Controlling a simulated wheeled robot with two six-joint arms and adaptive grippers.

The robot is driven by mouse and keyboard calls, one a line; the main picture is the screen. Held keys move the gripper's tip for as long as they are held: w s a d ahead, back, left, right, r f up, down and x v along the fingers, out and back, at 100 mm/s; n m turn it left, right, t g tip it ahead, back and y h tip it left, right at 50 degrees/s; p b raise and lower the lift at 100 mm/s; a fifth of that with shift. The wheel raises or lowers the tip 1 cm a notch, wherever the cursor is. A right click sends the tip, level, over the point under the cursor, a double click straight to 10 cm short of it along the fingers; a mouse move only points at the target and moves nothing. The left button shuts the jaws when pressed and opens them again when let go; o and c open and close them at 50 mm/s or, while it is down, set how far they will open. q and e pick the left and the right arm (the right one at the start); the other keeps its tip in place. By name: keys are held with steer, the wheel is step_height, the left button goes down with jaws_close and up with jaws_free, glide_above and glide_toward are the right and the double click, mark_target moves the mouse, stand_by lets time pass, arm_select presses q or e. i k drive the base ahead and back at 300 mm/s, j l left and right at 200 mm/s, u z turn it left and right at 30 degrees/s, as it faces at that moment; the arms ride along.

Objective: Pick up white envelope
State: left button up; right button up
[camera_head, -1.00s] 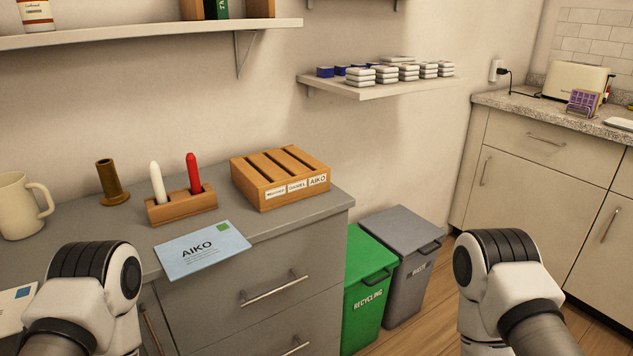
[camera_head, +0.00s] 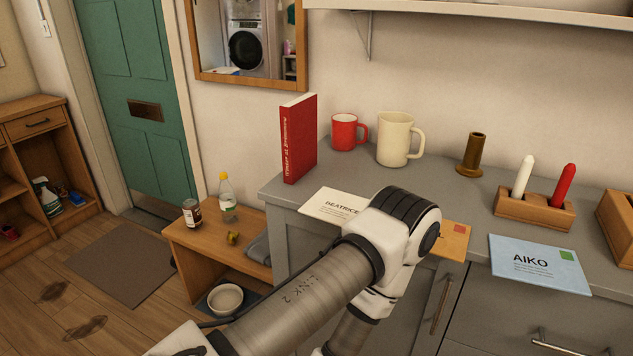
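The white envelope (camera_head: 333,204), lettered BEATRICE, lies flat on the grey counter near its front edge. Its right part is hidden behind my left arm. An orange envelope (camera_head: 455,243) shows just right of that arm, mostly covered by it. A light blue envelope (camera_head: 538,264) lettered AIKO lies further right, near the counter's front edge. My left arm crosses the middle of the view in front of the counter, with its elbow up and the lower part bent down out of the picture. Neither gripper shows.
A red book (camera_head: 299,140) stands upright behind the white envelope. A red mug (camera_head: 345,132), a cream mug (camera_head: 395,140), a brown holder (camera_head: 471,156) and a wooden candle stand (camera_head: 535,208) line the counter. A low wooden bench (camera_head: 195,250) stands left.

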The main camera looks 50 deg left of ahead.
mark_target(335, 207)
steer(key=u, duration=1.35)
